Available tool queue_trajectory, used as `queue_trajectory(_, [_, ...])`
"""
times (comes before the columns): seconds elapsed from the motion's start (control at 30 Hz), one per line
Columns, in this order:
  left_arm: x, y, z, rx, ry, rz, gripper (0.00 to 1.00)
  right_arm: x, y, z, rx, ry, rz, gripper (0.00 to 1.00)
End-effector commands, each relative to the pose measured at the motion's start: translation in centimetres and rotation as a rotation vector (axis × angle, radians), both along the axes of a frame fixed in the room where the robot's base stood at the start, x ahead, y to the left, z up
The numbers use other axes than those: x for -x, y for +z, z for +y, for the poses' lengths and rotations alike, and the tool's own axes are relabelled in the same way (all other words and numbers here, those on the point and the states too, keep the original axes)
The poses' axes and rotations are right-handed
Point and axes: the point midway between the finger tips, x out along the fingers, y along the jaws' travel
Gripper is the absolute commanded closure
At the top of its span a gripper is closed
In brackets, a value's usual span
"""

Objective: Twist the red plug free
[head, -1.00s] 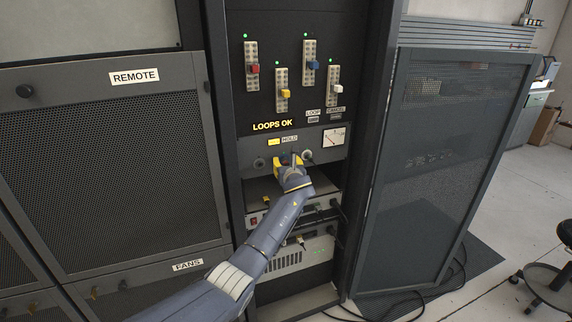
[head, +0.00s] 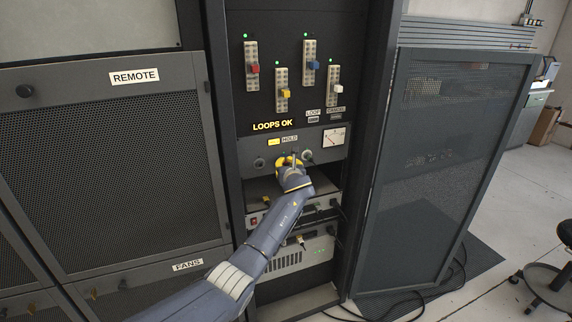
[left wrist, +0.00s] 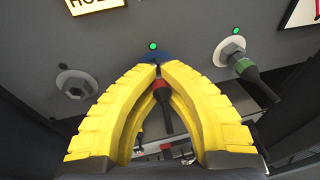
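The red plug (left wrist: 161,91) shows in the left wrist view as a short red body with a black cable tail hanging down towards me. It sits at the middle socket, where a bit of blue (left wrist: 150,57) shows behind the fingertips under a green light. My left gripper (head: 290,160) is at the panel below the LOOPS OK sign. In the left wrist view its yellow fingers (left wrist: 156,68) have their tips closed together around the plug's front end, which they partly hide. The red plug is hidden in the head view. My right gripper is not in view.
A bare socket (left wrist: 75,84) is to the left. A meter (head: 334,138) is above right. A shelf unit (head: 262,190) juts out below. An open mesh door (head: 440,170) stands right.

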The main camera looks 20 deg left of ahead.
Motion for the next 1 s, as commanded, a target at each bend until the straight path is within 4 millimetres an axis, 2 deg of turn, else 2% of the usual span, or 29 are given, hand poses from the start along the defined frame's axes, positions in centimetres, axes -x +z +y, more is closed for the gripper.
queue_trajectory(0.17, [0.01, -0.05, -0.04, 0.026, -0.001, -0.019, 1.00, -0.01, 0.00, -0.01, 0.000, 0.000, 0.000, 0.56])
queue_trajectory(0.6, [-0.02, -0.07, -0.01, 0.311, -0.008, -0.239, 1.00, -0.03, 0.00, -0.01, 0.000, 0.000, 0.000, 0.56])
queue_trajectory(1.0, [-0.04, -0.06, 0.00, 0.337, -0.010, -0.258, 1.00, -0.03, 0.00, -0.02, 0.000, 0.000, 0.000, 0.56])
